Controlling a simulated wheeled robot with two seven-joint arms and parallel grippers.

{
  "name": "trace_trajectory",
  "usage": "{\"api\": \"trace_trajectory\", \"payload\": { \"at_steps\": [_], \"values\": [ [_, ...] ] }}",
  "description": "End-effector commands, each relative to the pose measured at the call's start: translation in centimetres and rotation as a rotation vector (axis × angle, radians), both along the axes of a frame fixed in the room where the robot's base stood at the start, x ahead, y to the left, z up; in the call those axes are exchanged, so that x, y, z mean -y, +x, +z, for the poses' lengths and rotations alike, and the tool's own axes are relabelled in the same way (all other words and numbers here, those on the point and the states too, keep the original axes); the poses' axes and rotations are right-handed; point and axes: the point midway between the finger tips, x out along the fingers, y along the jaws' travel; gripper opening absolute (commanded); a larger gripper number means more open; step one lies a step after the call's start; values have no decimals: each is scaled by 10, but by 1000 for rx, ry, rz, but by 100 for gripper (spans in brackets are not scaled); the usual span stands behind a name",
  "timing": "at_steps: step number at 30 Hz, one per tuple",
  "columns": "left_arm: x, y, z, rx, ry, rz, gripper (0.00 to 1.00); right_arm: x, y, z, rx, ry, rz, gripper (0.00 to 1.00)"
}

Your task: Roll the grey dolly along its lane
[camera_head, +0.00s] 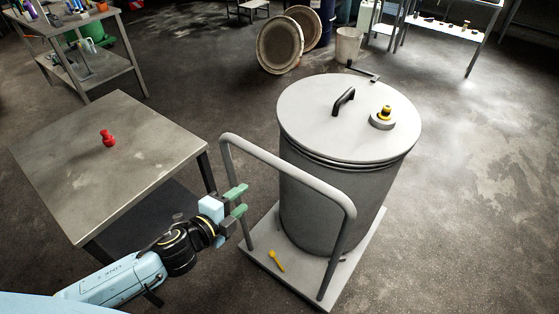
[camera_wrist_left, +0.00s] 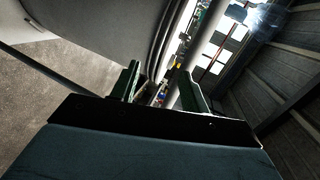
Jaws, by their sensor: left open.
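The grey dolly (camera_head: 290,283) stands on the floor right of centre in the head view. Its tubular handle (camera_head: 290,172) rises at the near side as an upside-down U. A large grey drum (camera_head: 335,200) with a lid stands upright on its platform. My left gripper (camera_head: 239,200) is open beside the left upright of the handle, near its upper half. In the left wrist view, the two green fingers (camera_wrist_left: 158,82) are apart, and a grey tube (camera_wrist_left: 186,92) shows between or just beyond them. I cannot tell whether they touch it. My right gripper is not in view.
A metal table (camera_head: 110,165) with a red object (camera_head: 108,138) stands close on the left. A yellow tool (camera_head: 276,261) lies on the dolly platform. Round lids (camera_head: 280,46) and a bucket (camera_head: 348,45) stand behind the drum. The floor (camera_head: 470,200) to the right is clear.

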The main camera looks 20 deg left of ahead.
Motion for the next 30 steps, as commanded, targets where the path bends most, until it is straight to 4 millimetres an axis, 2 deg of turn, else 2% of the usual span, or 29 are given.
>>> {"api": "trace_trajectory", "payload": {
  "at_steps": [1,3,7,13,24,30],
  "values": [
    [8,-1,21,46,22,-37,45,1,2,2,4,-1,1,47],
    [16,-3,40,89,43,-67,45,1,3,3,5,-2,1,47],
    [23,-2,54,125,61,-92,45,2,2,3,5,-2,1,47],
    [31,18,52,129,61,-92,45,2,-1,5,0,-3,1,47],
    [54,84,37,127,59,-90,45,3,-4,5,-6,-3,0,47],
    [64,109,31,126,59,-91,45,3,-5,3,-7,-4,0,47]
  ]
}}
